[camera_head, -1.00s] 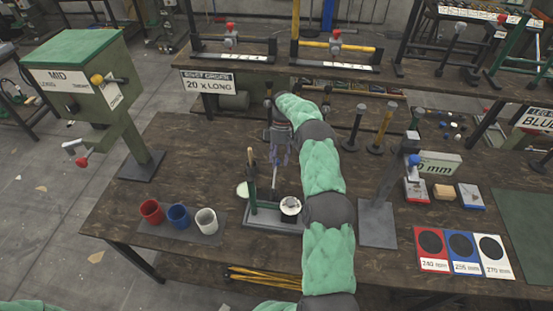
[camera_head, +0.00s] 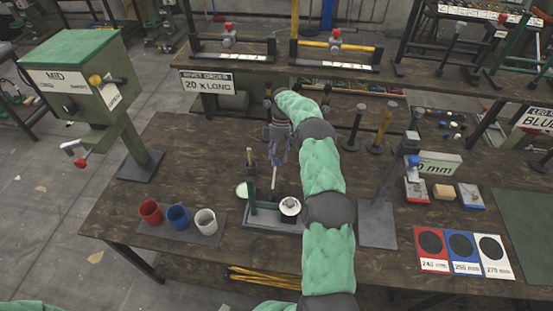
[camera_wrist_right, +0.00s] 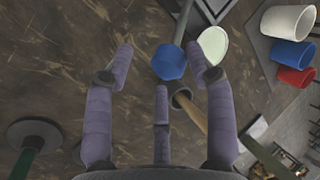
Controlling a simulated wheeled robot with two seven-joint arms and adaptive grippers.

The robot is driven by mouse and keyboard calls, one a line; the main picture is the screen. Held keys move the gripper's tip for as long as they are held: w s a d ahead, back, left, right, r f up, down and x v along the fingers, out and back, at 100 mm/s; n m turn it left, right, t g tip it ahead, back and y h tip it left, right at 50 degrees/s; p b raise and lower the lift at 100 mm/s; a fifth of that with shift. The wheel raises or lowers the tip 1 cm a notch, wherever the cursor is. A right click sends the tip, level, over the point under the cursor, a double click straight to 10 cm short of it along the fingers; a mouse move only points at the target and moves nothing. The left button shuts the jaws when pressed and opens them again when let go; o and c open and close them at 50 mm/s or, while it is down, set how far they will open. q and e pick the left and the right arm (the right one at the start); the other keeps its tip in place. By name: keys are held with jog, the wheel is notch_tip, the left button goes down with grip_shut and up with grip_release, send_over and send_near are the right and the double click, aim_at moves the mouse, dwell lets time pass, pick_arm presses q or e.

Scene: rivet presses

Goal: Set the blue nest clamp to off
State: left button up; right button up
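A blue knob (camera_wrist_right: 170,62) on a grey rod shows in the right wrist view; I take it for the blue nest clamp's handle. In the head view the rod (camera_head: 274,180) rises from the small press (camera_head: 262,216) at the table's middle, and its top is hidden by my gripper. My right gripper (camera_head: 279,160) hangs over it. In the right wrist view my purple fingers (camera_wrist_right: 161,62) are spread, with the blue knob between or just beyond the tips. Contact cannot be told. My left gripper is out of view.
A wooden-tipped handle (camera_wrist_right: 190,112) stands close to the fingers. A pale dish (camera_head: 242,190) lies beside the press. Red, blue and white cups (camera_head: 179,217) stand left. A grey stand (camera_head: 378,220) is to the right. The front left tabletop (camera_head: 120,205) is free.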

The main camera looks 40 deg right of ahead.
notch_tip(320, 180, up, 9)
dwell(0.4)
jog(key=shift+r, duration=0.1)
dwell(0.3)
